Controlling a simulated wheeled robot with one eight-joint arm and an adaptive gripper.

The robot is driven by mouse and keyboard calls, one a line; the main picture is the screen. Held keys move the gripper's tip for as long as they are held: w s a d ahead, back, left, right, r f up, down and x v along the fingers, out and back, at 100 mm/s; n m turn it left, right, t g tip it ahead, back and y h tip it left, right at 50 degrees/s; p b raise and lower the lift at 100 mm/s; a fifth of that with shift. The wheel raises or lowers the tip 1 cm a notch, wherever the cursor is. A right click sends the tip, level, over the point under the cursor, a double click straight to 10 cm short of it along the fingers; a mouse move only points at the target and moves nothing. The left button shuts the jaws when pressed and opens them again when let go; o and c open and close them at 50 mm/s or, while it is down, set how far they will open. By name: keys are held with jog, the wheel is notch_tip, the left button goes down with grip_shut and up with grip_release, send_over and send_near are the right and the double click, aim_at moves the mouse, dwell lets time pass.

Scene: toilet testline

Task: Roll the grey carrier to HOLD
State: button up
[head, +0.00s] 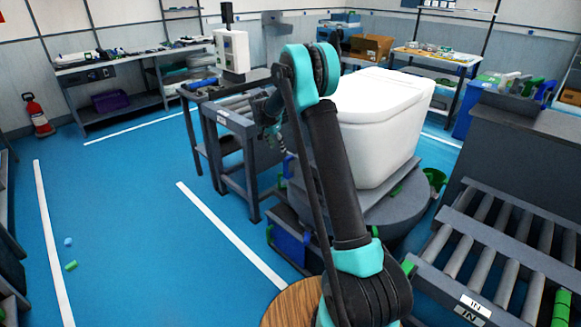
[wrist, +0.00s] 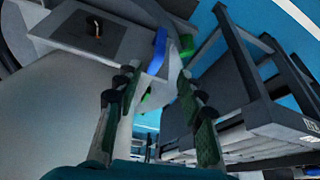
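A grey plate, which looks like the carrier (head: 402,190), lies under a large white toilet (head: 380,120) on a round grey stand (head: 405,222) in the head view. My gripper (head: 272,138) is left of the toilet, beside the dark roller table (head: 235,108). In the wrist view its two fingers (wrist: 157,72) are spread apart with nothing clearly held between them. A blue piece (wrist: 160,45) and a green piece (wrist: 186,45) show beyond the fingertips. The small label on the roller table is too small to read, so I cannot tell which place is HOLD.
A roller lane (head: 500,265) marked IN is at the lower right. A wooden round top (head: 292,303) is near the front. Shelves and benches line the back walls. A red extinguisher (head: 38,115) stands at the left. The blue floor at left is mostly clear, with two small pieces lying there.

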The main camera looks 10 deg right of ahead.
aim_at(285, 164)
jog(key=x, duration=1.7)
jog(key=shift+w+d+f, duration=0.15)
jog(key=shift+w+f, duration=0.05)
jog(key=shift+w, duration=0.1)
grip_shut()
